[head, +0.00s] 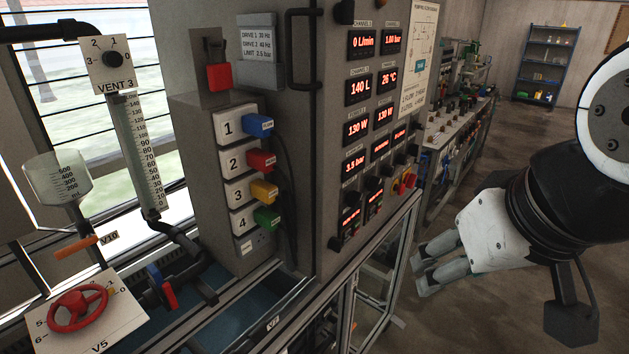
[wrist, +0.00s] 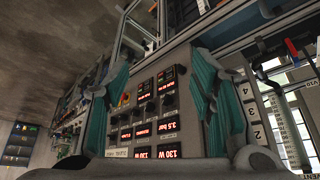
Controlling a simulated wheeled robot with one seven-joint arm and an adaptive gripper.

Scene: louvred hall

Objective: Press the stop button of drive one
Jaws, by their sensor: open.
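The dark control panel (head: 330,130) stands in the middle of the head view, with red-lit displays (head: 360,87) and small knobs and buttons below them. A red button (head: 410,180) shows near the panel's lower right, next to a yellow part. A red-and-yellow control also shows in the wrist view (wrist: 125,99). The labels are too small to tell which control is the stop button of drive one. My gripper (head: 421,269) is open and empty, in front of the panel and below the red button, apart from it. In the wrist view the panel lies between its teal fingers (wrist: 163,65).
A grey box (head: 205,180) with numbered coloured plugs stands left of the panel. A red valve wheel (head: 78,308) is at the lower left. A long bench (head: 450,140) with equipment runs behind. A blue shelf (head: 546,65) stands far back. The floor at right is clear.

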